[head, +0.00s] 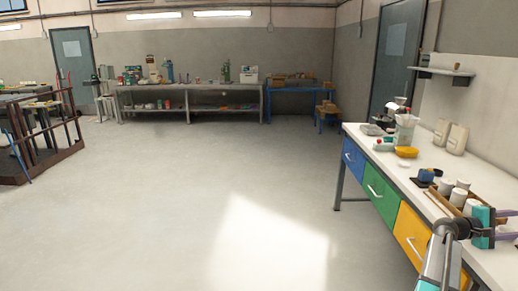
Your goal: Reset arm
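My gripper (507,225) is at the lower right edge of the head view, over the right end of the white-topped workbench (405,177). It points to the right from a teal body. Its two purple fingers are spread apart, and I see nothing held between them. The fingertips reach close to the picture's edge, so their ends may be cut off. My grey arm rises from the bottom right beside the yellow drawer (410,232).
A yellow bowl (406,152), a clear pitcher (405,130) and two beige bottles (457,138) stand farther back. The floor (210,190) left of the bench is clear. A dark railing (40,150) stands far left.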

